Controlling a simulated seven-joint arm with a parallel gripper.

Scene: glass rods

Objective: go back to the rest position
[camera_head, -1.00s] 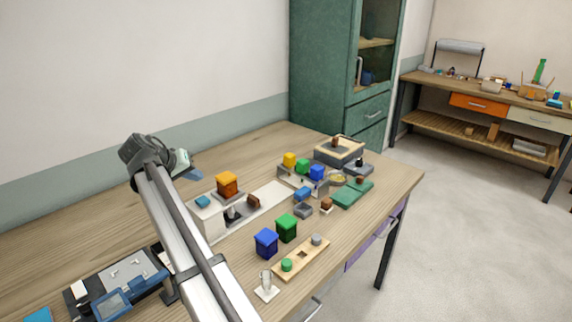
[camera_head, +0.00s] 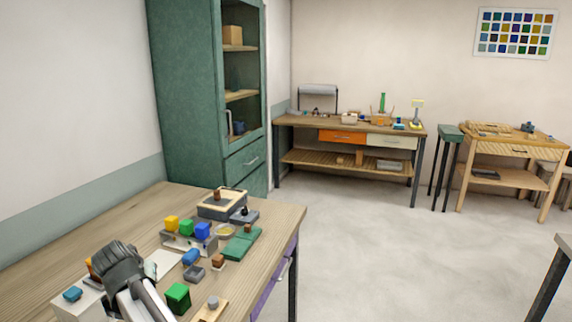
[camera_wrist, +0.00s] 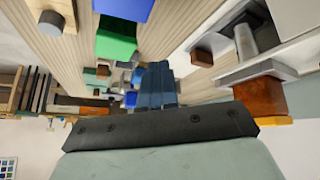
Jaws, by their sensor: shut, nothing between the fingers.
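My gripper (camera_wrist: 158,75) shows in the wrist view as dark blue fingers close together, shut and empty. It reaches over the wooden table (camera_head: 40,262). In the head view my dark wrist is low at the left of centre, and the fingers are hidden behind it. In the wrist view a green block (camera_wrist: 117,38) lies left of the fingers and an orange block (camera_wrist: 258,98) to their right. The green block (camera_head: 177,297) also shows in the head view, right of my arm.
A rack (camera_head: 175,241) bears yellow, green and blue blocks. A green mat (camera_head: 243,243) and a wooden-rimmed box (camera_head: 215,210) lie beyond it. A green cabinet (camera_head: 185,95) stands behind the table. The table's left part looks clear. Floor (camera_head: 400,260) is open to the right.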

